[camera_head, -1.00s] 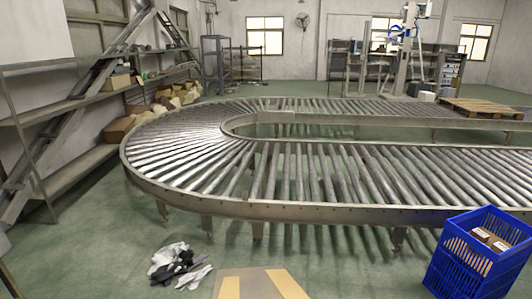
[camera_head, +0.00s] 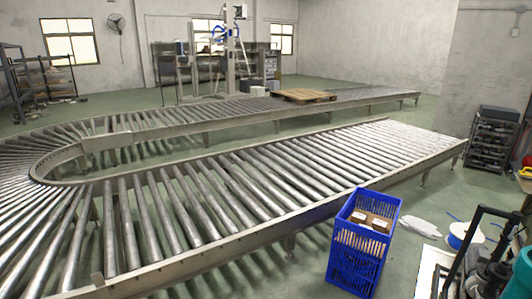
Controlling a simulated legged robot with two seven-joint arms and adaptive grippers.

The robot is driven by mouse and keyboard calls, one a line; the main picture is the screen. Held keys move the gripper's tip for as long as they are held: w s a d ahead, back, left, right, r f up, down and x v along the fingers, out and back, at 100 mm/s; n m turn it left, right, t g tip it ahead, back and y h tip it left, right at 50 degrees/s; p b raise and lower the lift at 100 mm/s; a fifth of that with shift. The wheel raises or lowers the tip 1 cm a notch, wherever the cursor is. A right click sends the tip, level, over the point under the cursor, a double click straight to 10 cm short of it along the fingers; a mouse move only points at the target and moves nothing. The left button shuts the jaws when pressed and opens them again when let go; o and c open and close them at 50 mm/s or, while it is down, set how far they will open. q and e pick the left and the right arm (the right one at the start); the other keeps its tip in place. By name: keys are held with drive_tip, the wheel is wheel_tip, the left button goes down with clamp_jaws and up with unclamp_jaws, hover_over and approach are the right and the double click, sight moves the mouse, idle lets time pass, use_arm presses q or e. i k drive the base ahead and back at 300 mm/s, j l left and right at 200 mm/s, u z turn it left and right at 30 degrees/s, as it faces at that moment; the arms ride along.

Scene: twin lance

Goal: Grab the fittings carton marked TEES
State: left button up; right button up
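Small brown cartons (camera_head: 373,222) with pale labels sit inside a blue slatted plastic crate (camera_head: 357,259). The crate stands upright on the green floor, right of centre, close to the near side of the roller conveyor. The labels are too small to read, so I cannot tell whether one says TEES. The crate's walls hide the lower part of the cartons. Neither of my grippers shows in this view.
The roller conveyor (camera_head: 215,195) curves across the left and middle. A wooden pallet (camera_head: 304,96) lies beyond its near run. White sheets (camera_head: 418,226) and a blue-and-white spool (camera_head: 465,237) lie right of the crate. Black frame-like equipment (camera_head: 483,262) stands at lower right.

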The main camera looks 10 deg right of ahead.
sight(380, 226)
drive_tip(key=i+l+z, duration=0.2)
drive_tip(key=i+z, duration=0.2)
drive_tip(key=i+l+z, duration=0.1)
drive_tip(key=i+z, duration=0.7)
drive_tip(key=i+j+z, duration=0.25)
drive_tip(key=i+z, duration=0.15)
drive_tip(key=i+j+z, duration=0.25)
drive_tip(key=i, duration=0.15)
drive_tip(key=l, duration=0.1)
